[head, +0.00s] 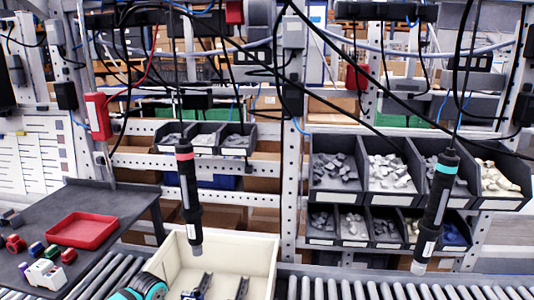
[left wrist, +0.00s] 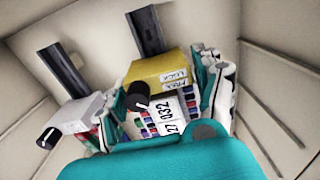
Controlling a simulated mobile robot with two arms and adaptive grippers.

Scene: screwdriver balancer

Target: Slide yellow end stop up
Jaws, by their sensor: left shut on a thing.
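The yellow end stop (left wrist: 158,68) is a labelled block with a black knob, at the lower end of a dark rail (left wrist: 146,30) inside the cream bin. My left gripper (left wrist: 170,76) has one finger on each side of the yellow block and is shut on it. A block with coloured terminals and white number labels (left wrist: 165,112) sits just below it, between the fingers. In the head view my teal left wrist (head: 145,286) enters the cream bin (head: 250,246) at the bottom; the yellow end stop is not clearly visible there. My right gripper is not in view.
A second rail (left wrist: 64,70) with a grey-white end block (left wrist: 76,113) stands close left of the gripper. Bin walls surround both. Two screwdrivers (head: 188,190) (head: 436,205) hang on cables above. A table with a red tray (head: 82,230) is at left; rollers (head: 400,290) are at right.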

